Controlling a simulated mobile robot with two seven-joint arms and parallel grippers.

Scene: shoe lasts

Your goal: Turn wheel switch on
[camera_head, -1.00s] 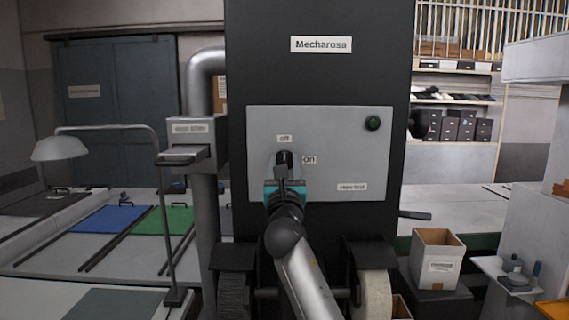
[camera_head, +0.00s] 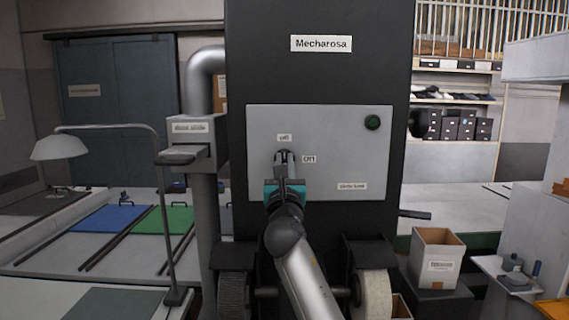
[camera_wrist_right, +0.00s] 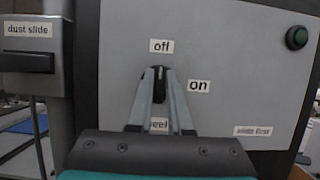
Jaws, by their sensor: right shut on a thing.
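The wheel switch (camera_wrist_right: 159,84) is a small dark knob on the grey control panel (camera_head: 340,130) of the black machine. In the right wrist view it stands upright, its top end below the "off" label (camera_wrist_right: 161,46). The "on" label (camera_wrist_right: 198,86) is to its right. My right gripper (camera_head: 285,155) reaches the panel from below. In the right wrist view its fingers (camera_wrist_right: 159,76) lie on both sides of the knob, shut on it. A label below the knob is partly hidden by the fingers. My left gripper is not in view.
A round green button (camera_head: 373,122) is at the panel's upper right, and a "slide first" label is below it. The dust slide box (camera_head: 193,135) is left of the machine. Two wheels (camera_head: 373,295) stand below the panel. A cardboard box (camera_head: 438,258) is at the right.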

